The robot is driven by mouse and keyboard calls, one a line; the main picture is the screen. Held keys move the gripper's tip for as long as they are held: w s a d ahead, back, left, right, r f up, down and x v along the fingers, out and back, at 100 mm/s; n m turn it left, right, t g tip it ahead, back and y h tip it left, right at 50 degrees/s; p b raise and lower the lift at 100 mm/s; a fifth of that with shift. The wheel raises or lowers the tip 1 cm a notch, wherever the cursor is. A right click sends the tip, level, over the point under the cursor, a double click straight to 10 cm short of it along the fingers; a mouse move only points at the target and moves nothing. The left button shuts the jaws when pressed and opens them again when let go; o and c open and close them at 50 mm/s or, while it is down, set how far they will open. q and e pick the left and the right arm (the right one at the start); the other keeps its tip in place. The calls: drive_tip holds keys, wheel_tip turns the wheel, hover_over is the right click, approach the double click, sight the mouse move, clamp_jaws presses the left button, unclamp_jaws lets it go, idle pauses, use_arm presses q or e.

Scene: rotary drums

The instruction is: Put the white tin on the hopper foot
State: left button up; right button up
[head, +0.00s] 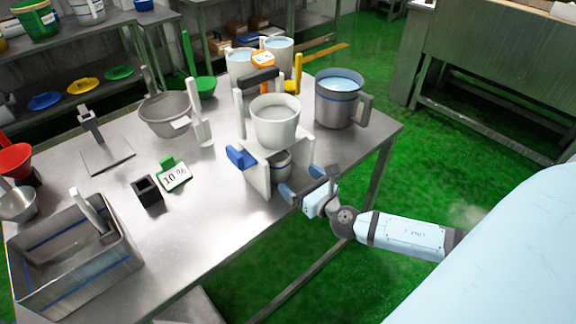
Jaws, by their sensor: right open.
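The hopper is a pale cup (275,124) on a white stand (255,176) near the table's right edge. A small pale, greyish tin (281,166) is under the cup, between the stand's side walls; it appears to be the white tin. It looks upright at the hopper foot, but its base and the foot are largely hidden, so I cannot tell whether they touch. My right gripper (312,184) is open at the stand's front right, beside the tin and apart from it as far as I can see. My left gripper is out of view.
A blue lever (241,157) sticks out of the stand's left side. A large metal jug (339,101) stands behind it to the right. A scoop (201,122) and a grey bowl (165,115) are to the left. The table's front middle is clear.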

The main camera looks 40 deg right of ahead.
drive_tip(key=shift+s, duration=1.2)
